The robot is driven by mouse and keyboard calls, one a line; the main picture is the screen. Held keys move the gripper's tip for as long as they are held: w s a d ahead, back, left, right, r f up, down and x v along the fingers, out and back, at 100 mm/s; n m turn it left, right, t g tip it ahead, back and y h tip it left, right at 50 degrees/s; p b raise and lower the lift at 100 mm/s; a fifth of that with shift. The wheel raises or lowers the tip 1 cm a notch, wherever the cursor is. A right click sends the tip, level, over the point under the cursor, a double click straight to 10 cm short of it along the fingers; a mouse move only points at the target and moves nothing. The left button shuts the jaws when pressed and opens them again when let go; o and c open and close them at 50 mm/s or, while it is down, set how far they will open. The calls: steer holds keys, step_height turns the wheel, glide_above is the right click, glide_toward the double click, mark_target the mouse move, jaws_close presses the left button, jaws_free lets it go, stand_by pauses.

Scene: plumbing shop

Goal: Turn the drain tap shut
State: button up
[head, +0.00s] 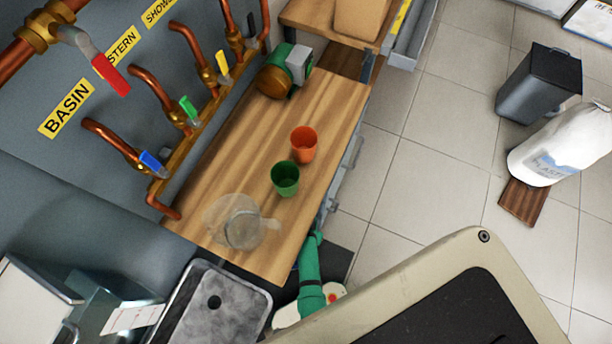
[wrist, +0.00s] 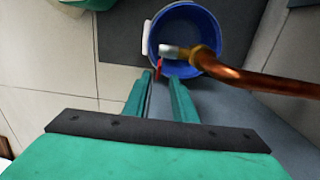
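In the wrist view, the drain tap (wrist: 178,52) is a pale metal and brass fitting at the end of a copper pipe (wrist: 265,82) that comes in from the right. Its small red lever (wrist: 159,68) hangs near the tips of my gripper (wrist: 160,76). My two green fingers stand apart, with nothing seen held between them. The lever lies between or just beyond the tips; I cannot tell whether they touch it. A blue bucket (wrist: 157,22) stands below the tap. In the head view, my green arm reaches beside the bench end, and the drain tap does not show.
In the head view, a wooden bench (head: 335,105) carries an orange cup (head: 304,145), a green cup (head: 285,179), a clear jug (head: 243,226) and a green pump (head: 277,78). A red-lever tap (head: 108,72) and several coloured taps line the wall.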

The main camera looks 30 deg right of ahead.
steer(key=shift+s+f, duration=0.1)
steer(key=shift+f, duration=1.85)
steer(key=shift+c, duration=0.4)
jaws_close()
steer(key=shift+s, duration=0.1)
